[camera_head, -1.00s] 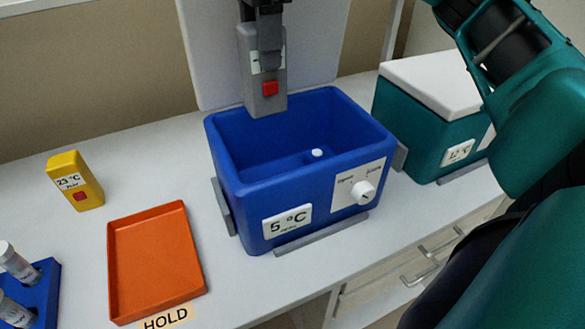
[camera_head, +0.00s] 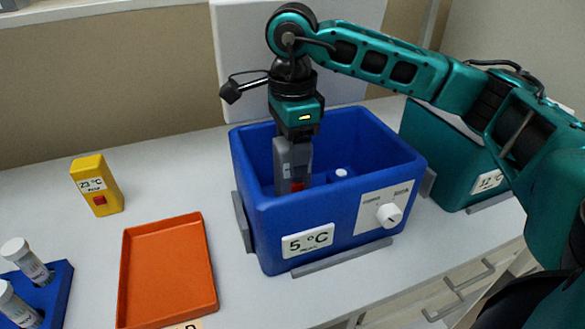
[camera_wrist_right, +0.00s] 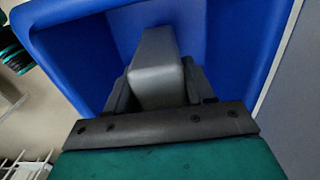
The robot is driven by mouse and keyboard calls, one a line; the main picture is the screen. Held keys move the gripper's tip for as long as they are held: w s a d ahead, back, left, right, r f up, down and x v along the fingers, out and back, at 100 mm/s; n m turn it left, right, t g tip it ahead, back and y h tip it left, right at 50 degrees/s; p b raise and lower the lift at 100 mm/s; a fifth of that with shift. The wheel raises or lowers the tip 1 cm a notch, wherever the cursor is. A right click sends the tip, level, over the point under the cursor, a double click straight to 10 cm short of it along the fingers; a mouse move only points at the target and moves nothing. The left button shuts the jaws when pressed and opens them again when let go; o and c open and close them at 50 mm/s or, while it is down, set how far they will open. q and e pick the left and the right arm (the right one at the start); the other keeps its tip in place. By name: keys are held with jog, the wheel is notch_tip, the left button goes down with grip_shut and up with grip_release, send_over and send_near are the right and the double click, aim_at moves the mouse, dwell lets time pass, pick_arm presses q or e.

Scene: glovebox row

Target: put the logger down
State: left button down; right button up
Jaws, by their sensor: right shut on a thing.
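The grey logger (camera_head: 292,164), with a red button and a white label, is upright inside the blue 5 °C box (camera_head: 335,208). My right gripper (camera_head: 296,138) is shut on its top from above. In the right wrist view the logger (camera_wrist_right: 158,72) sits between the fingers, with the blue wall of the box (camera_wrist_right: 235,35) around it. The logger's lower end is hidden behind the box's front wall, so I cannot tell whether it touches the floor. My left gripper is not in view.
An orange tray (camera_head: 168,272) lies left of the box. A yellow 23 °C logger (camera_head: 97,185) stands behind it. A blue rack with capped vials (camera_head: 50,290) is at far left. A teal box (camera_head: 455,155) with a white lid stands close on the right.

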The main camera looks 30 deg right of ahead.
jog(key=shift+f, duration=1.9)
jog(key=shift+f, duration=0.15)
jog(key=o, duration=1.1)
notch_tip(320, 180, up, 12)
jog(key=shift+r, duration=0.2)
